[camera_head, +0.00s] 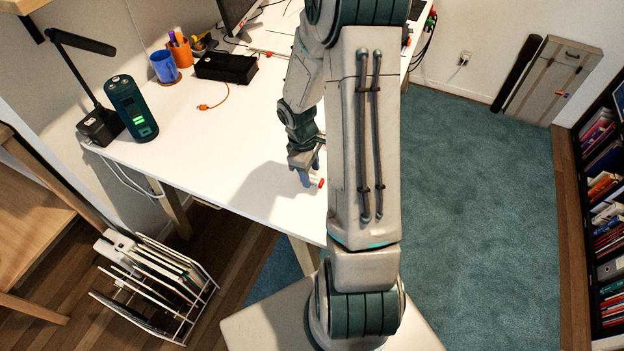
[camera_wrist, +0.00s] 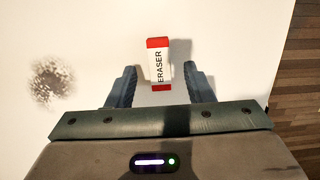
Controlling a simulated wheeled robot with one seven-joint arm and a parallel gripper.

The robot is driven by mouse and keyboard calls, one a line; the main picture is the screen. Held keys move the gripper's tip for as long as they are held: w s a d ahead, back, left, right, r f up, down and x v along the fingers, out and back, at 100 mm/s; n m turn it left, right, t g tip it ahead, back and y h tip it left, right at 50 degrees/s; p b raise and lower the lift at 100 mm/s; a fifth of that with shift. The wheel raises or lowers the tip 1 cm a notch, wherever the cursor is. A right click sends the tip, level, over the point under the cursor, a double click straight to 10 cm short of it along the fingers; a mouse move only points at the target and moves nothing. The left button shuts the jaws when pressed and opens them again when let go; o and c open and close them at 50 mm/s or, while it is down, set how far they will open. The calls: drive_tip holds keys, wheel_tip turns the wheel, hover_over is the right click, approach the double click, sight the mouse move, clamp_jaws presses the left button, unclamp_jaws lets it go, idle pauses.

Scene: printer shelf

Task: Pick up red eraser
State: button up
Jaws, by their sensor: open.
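The red eraser (camera_wrist: 159,62) shows in the wrist view as a block with red ends and a white sleeve marked "ERASER". It lies on the white desk (camera_head: 225,145). In the head view only a small red bit of the eraser (camera_head: 321,183) shows beside my fingers. My gripper (camera_wrist: 158,82) is open. Its two fingers stand on the left and right of the eraser, with a gap on each side. In the head view my gripper (camera_head: 306,172) is low over the desk near its front edge. Nothing is held.
A dark green speaker-like cylinder (camera_head: 131,108), a black lamp (camera_head: 95,100), a blue cup (camera_head: 164,67) and a black box (camera_head: 226,67) stand toward the desk's back left. A dark smudge (camera_wrist: 50,80) marks the surface left of my gripper. The desk around the eraser is clear.

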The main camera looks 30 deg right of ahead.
sight(313, 179)
drive_tip(key=shift+s+f, duration=0.1)
drive_tip(key=shift+f, duration=0.7)
clamp_jaws()
drive_tip(key=shift+r, duration=0.15)
drive_tip(key=shift+d+r, duration=0.1)
drive_tip(key=shift+r, duration=0.4)
drive_tip(key=r, duration=0.3)
drive_tip(key=shift+s+r, duration=0.2)
drive_tip(key=shift+s, duration=0.05)
drive_tip(key=s+d+r, duration=0.1)
drive_tip(key=s+r, duration=0.5)
drive_tip(key=s, duration=0.5)
drive_tip(key=shift+d+r+p, duration=0.2)
drive_tip(key=shift+p, duration=0.25)
drive_tip(key=c, duration=1)
unclamp_jaws()
